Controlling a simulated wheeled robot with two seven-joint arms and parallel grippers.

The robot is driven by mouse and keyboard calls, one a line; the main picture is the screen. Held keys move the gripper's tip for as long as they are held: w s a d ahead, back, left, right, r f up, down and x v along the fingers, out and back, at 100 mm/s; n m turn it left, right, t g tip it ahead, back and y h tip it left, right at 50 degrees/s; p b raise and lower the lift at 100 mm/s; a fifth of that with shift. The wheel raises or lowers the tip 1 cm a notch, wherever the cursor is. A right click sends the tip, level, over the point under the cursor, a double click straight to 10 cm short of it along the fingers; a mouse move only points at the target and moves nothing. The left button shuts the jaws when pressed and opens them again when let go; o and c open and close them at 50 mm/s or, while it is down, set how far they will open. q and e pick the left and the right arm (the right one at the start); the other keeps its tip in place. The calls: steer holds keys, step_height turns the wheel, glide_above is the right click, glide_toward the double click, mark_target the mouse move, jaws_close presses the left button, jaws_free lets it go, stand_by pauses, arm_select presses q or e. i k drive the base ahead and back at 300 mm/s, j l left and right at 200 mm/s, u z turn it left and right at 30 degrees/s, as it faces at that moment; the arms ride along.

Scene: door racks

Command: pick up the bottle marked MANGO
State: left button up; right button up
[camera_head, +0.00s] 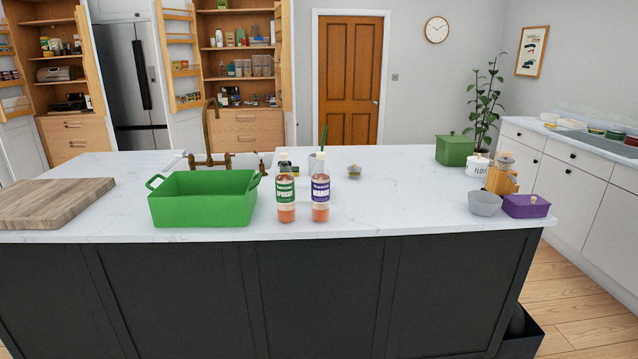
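The bottle marked MANGO (320,192) stands upright on the white island top, near its front edge. Neither of my grippers shows in the head view.
A green tub (203,207) stands left of the bottles, and a wooden board (58,202) lies further left. A grey bowl (485,203) and a purple box (526,206) stand at the right. The island top (400,205) right of the MANGO bottle is clear.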

mark_target(320, 177)
steer(key=i+j, duration=0.1)
steer(key=i, duration=1.15)
steer(key=i+j, duration=0.1)
steer(key=i, duration=1.15)
